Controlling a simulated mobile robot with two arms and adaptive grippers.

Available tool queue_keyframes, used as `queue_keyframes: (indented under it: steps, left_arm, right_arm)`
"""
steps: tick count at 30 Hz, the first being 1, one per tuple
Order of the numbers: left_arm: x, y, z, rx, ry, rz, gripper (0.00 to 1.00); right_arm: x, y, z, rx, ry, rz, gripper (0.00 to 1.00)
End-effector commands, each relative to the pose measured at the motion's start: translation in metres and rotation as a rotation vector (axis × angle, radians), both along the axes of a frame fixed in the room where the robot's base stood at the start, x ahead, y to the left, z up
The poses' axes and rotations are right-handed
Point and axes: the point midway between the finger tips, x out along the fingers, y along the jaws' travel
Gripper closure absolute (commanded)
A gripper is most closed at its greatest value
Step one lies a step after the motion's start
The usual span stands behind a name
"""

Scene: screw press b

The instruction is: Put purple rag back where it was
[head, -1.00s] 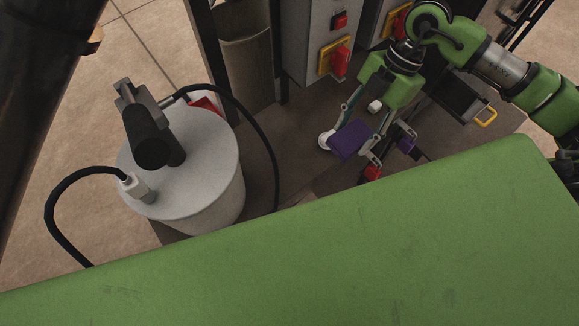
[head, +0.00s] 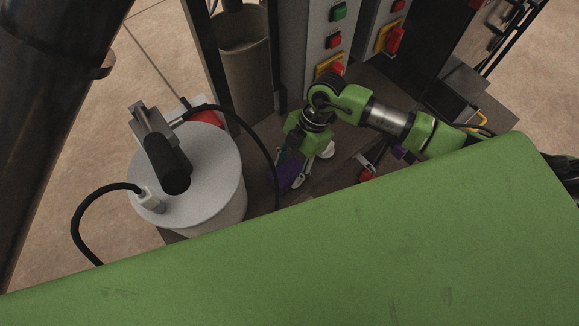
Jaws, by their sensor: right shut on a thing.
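The purple rag (head: 287,172) is in my right gripper (head: 290,182), low over the dark work surface between the white drum and the tools. The right gripper is shut on it, with its green palm just above and the fingers partly hidden. I cannot tell whether the rag touches the surface. My left gripper is not in view.
A white drum (head: 225,170) with a black-handled tool (head: 167,165) and a black cable stands at left. Control boxes with buttons (head: 335,42) stand behind. A red-handled tool (head: 367,174) lies on the dark surface (head: 335,178) to the right.

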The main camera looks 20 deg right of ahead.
Motion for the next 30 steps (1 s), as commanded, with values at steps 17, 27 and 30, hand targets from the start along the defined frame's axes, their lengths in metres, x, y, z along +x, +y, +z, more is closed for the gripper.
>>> queue_keyframes:
  steps: [17,27,30]
  left_arm:
    - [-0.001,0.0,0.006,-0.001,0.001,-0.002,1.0]
    - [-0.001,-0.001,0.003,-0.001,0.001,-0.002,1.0]
    - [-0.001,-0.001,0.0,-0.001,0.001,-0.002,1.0]
  right_arm:
    - [0.001,0.0,-0.013,0.002,-0.003,0.0,0.39]
    - [0.004,-0.005,0.0,0.002,-0.006,0.0,0.39]
    - [0.006,-0.013,0.017,0.002,-0.008,0.0,0.39]
